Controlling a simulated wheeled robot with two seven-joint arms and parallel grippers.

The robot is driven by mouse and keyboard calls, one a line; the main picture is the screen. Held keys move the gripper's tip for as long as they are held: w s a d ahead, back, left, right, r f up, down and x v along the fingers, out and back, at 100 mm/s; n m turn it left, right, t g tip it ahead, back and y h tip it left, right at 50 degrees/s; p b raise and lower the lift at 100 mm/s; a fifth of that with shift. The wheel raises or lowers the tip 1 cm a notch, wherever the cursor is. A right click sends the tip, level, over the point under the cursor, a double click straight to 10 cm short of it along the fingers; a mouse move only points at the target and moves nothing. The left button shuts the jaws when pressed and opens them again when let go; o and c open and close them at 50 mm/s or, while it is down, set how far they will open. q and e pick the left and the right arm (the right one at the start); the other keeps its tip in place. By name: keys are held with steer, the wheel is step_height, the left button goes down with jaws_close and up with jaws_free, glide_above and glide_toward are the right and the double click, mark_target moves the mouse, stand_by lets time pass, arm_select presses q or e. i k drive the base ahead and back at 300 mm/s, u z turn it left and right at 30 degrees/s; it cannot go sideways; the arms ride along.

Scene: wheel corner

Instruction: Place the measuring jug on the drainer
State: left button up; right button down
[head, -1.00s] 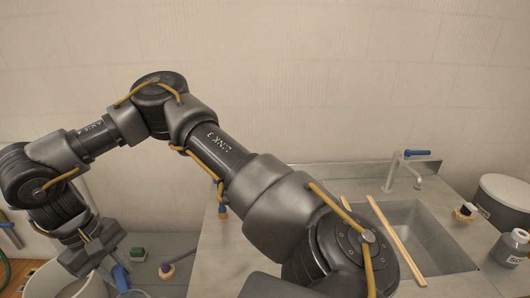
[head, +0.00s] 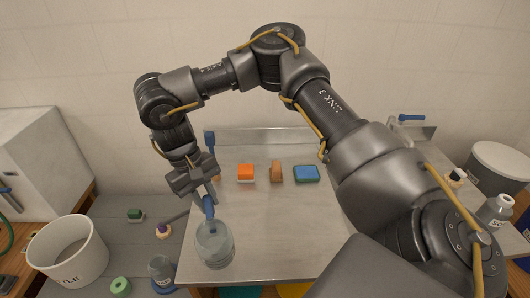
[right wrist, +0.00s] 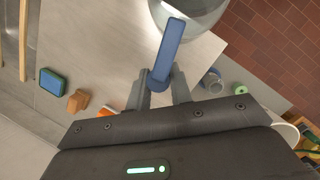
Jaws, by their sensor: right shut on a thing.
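The measuring jug (head: 214,246) is a clear round vessel with a blue handle. It also shows at the top of the right wrist view (right wrist: 205,12), partly cut off. My right gripper (head: 208,201) is shut on the blue handle, which sticks up between the fingers in the right wrist view (right wrist: 161,84). The jug overlaps the left front corner of the steel drainer (head: 262,225) in the head view; I cannot tell whether it touches the surface. My left gripper is not in view.
An orange and white block (head: 245,173), a brown block (head: 277,171) and a blue-green sponge (head: 307,174) stand in a row at the drainer's back. Its middle is clear. A white bucket (head: 72,252) and a bottle (head: 162,272) are left, a drum (head: 498,163) right.

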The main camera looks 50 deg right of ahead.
mark_target(283, 236)
steer(key=z, duration=0.05)
steer(key=k, duration=0.9)
steer(key=z, duration=0.3)
